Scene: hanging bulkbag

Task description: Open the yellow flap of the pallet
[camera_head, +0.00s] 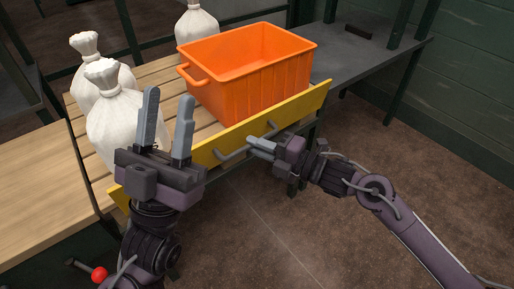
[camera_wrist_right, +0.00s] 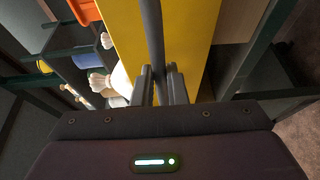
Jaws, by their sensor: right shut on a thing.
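The yellow flap (camera_head: 297,107) stands upright along the near edge of the wooden slatted pallet (camera_head: 150,78). A grey bar handle (camera_head: 232,154) is fixed to its outer face. My right gripper (camera_head: 252,143) is at the handle, shut on its bar; in the right wrist view the fingers (camera_wrist_right: 159,85) close around the grey bar (camera_wrist_right: 152,30), in front of the yellow face (camera_wrist_right: 190,35). My left gripper (camera_head: 168,115) is open and empty, fingers pointing up, in front of the flap's left part and hiding some of it.
An orange crate (camera_head: 265,85) sits on the pallet just behind the flap. Several white tied sacks (camera_head: 125,125) stand at the left and back. A dark grey shelf (camera_head: 365,65) is at the right. The floor (camera_head: 270,230) in front is clear.

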